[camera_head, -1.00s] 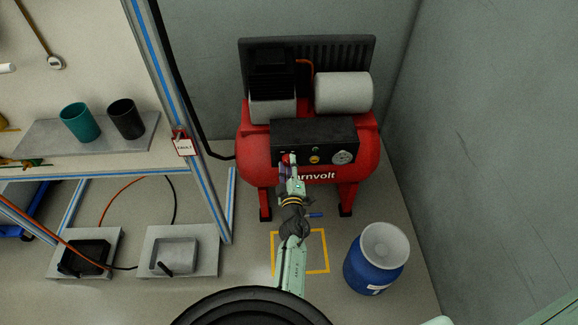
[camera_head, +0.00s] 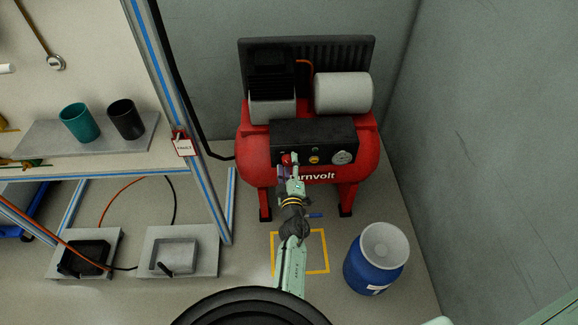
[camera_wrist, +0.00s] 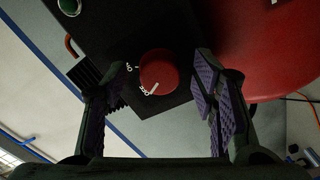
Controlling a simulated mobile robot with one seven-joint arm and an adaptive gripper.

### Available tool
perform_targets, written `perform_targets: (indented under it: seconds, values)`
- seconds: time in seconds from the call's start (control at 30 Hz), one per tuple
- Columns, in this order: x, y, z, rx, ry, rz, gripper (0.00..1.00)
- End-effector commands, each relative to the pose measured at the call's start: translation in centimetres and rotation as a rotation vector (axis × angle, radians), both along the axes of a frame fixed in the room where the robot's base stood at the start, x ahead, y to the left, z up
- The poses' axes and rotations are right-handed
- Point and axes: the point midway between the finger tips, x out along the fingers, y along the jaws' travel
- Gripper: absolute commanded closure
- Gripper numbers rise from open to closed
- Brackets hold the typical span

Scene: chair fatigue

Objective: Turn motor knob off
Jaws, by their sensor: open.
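The red round motor knob (camera_wrist: 159,72) sits on the black control panel (camera_wrist: 118,28) in the wrist view. Its white mark points down-left, near the lower of two small white labels, which are hard to read. My gripper (camera_wrist: 157,92) is open, with one purple-padded finger on each side of the knob. Gaps show between knob and pads, and nothing is held. In the head view the knob (camera_head: 287,159) is at the panel's lower left, just beyond my gripper (camera_head: 290,170).
The panel belongs to a red compressor (camera_head: 255,150). A blue barrel (camera_head: 372,268) stands at right. A workbench post (camera_head: 180,110) with a red tag (camera_head: 184,146) is at left.

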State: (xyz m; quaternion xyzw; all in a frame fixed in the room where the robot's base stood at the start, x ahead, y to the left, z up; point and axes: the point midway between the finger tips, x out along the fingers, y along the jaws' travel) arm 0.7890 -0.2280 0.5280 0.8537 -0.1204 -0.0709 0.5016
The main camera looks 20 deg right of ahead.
Motion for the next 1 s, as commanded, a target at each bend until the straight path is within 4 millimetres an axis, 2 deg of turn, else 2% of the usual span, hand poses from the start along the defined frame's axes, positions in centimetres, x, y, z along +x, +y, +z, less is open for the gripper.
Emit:
perform_targets:
  seconds: [0.17, 0.4, 0.6, 1.0]
  values:
    - [-1.0, 0.3, -0.1, 0.0, 0.001, 0.0, 0.47]
    - [-4.9, 1.4, -0.1, 0.001, 0.002, 0.0, 0.47]
    - [-7.0, 2.0, -0.1, 0.0, 0.001, 0.0, 0.47]
    - [-7.2, 2.1, 0.0, 0.0, 0.0, 0.0, 0.47]
